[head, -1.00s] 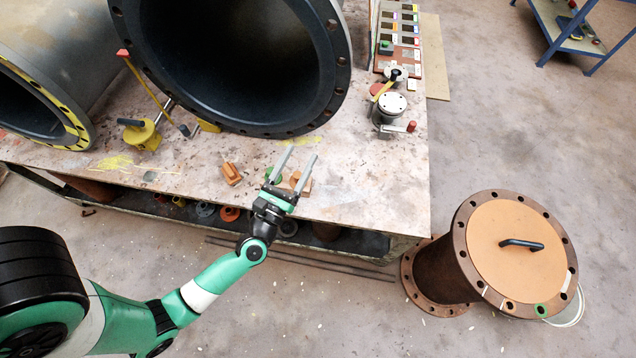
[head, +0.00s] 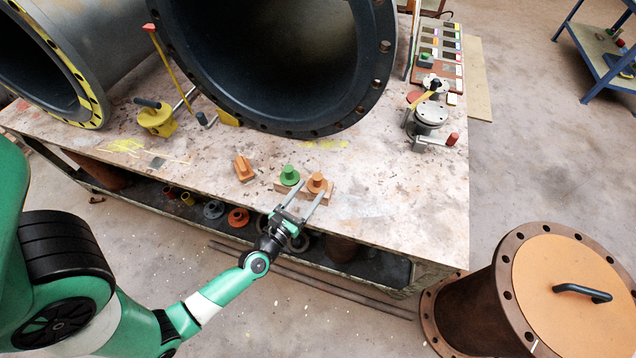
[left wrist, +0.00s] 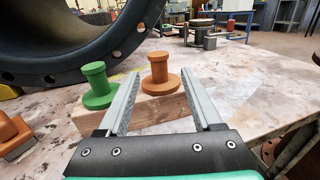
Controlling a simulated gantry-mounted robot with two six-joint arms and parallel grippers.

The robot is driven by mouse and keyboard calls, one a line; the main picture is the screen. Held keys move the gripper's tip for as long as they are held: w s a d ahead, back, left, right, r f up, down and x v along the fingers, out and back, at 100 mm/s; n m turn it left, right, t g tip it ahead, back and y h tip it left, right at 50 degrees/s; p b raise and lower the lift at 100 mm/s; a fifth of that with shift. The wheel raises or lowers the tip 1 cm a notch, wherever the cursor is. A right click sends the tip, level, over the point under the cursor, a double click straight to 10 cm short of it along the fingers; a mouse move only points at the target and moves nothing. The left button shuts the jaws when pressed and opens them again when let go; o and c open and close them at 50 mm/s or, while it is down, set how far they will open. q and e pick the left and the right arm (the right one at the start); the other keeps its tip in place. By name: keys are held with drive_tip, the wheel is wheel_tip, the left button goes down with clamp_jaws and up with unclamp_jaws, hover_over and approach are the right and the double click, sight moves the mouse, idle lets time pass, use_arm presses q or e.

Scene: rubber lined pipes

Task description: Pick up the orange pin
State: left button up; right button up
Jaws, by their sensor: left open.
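The orange pin (head: 316,184) is a flanged spool shape standing upright on a wooden block (head: 297,191) near the table's front edge. In the left wrist view the orange pin (left wrist: 160,75) stands ahead of my fingers, between their lines. A green pin (head: 289,175) of the same shape stands on the block to its left; it also shows in the left wrist view (left wrist: 98,85). My left gripper (head: 304,200) is open and empty, its fingers pointing at the block from the front edge. In the left wrist view the left finger is close to the green pin's base. My right gripper is not in view.
A grey flanged fitting (head: 430,115) is at the back right. The tabletop (head: 400,195) right of the block is bare.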

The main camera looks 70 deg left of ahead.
sight(315, 183)
use_arm(q)
drive_tip(key=x, duration=0.5)
drive_tip(key=shift+w+a+r, duration=0.1)
clamp_jaws()
